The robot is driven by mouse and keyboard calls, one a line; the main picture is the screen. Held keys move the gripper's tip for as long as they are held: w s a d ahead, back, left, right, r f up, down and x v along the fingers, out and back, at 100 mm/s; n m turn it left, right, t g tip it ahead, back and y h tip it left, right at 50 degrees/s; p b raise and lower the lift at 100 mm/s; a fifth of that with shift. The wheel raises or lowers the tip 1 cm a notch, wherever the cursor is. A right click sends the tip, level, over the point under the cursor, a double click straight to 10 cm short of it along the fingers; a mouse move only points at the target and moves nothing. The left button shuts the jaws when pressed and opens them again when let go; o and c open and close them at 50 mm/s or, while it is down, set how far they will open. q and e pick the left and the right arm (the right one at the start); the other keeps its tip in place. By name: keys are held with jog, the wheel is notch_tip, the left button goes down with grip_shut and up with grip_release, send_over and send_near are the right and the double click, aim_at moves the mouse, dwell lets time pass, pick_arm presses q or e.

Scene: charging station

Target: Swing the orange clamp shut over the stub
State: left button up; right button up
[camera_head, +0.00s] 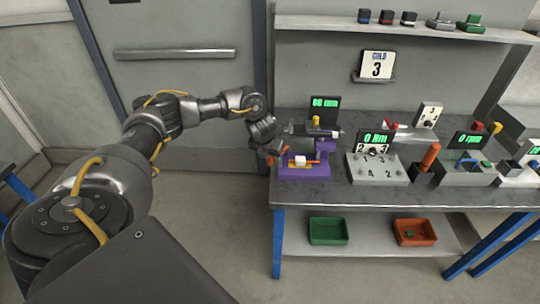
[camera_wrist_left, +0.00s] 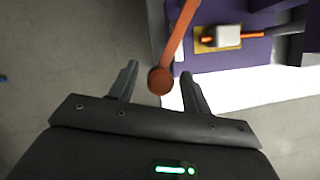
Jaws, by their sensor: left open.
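The orange clamp (camera_wrist_left: 177,45) is a slim bar with a round knob at its near end. In the left wrist view the knob lies between the two open fingers of my left gripper (camera_wrist_left: 160,80), with a visible gap on each side. A pale block on a yellow plate (camera_wrist_left: 206,43), with short orange pieces at its ends, sits on the purple fixture (camera_wrist_left: 225,58); I cannot tell which part is the stub. In the head view my left gripper (camera_head: 271,153) is at the left side of the purple fixture (camera_head: 304,171). My right gripper is not in view.
A grey numbered panel (camera_head: 379,170) stands right of the fixture, with other devices farther right. The bench's left edge is below my left gripper. A shelf (camera_head: 400,30) with small blocks is above; green (camera_head: 328,231) and orange (camera_head: 414,232) bins are below.

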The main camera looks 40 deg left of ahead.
pick_arm(q)
jog(key=shift+f, duration=0.1)
grip_shut()
dwell(0.3)
